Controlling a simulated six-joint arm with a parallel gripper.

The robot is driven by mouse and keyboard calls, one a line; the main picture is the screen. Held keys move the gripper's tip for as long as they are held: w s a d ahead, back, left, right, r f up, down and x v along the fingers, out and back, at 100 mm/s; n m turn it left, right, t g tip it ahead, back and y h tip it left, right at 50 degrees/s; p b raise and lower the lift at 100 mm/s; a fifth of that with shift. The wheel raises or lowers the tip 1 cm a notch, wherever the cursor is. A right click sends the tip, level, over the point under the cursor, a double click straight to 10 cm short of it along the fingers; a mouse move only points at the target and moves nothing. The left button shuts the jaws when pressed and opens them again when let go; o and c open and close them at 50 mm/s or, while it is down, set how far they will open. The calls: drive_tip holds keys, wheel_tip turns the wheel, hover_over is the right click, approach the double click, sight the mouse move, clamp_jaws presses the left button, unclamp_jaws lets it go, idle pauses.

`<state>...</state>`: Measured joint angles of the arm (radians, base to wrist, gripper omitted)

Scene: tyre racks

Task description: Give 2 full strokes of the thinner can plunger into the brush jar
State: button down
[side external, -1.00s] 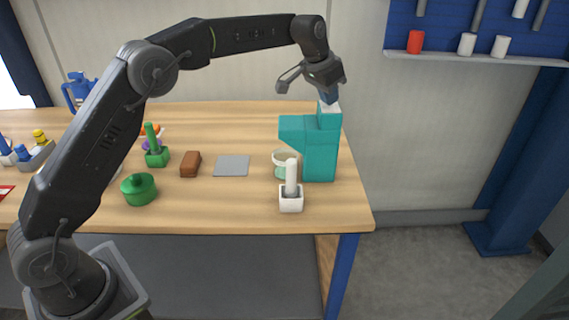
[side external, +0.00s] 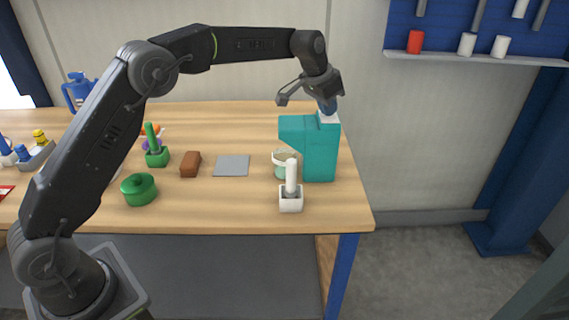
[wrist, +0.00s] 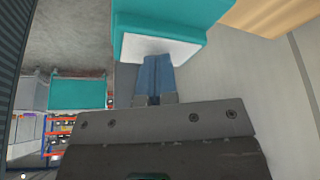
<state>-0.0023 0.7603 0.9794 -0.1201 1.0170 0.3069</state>
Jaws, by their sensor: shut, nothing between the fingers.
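The teal thinner can (side external: 322,155) stands upright at the right end of the bench, its spout pointing left. Its white plunger top (side external: 328,118) sits low, close to the can's top. My gripper (side external: 329,110) is above it, shut and empty, with its blue fingertips down on or just at the plunger. In the wrist view, the closed blue fingers (wrist: 156,62) meet the white plunger pad (wrist: 150,49), with the teal can (wrist: 165,20) beyond. The pale brush jar (side external: 283,166) stands under the spout. Its contents are not clear.
A white holder with an upright handle (side external: 291,199) stands in front of the can. A grey mat (side external: 232,166), brown block (side external: 190,164), green ring-shaped item (side external: 139,190) and green holder (side external: 156,157) lie to the left. The bench's right edge is close to the can.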

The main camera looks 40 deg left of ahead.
drive_tip(key=shift+r, duration=2.2)
drive_tip(key=shift+r, duration=0.1)
wheel_tip(320, 180, up, 6)
drive_tip(key=shift+f, duration=0.1)
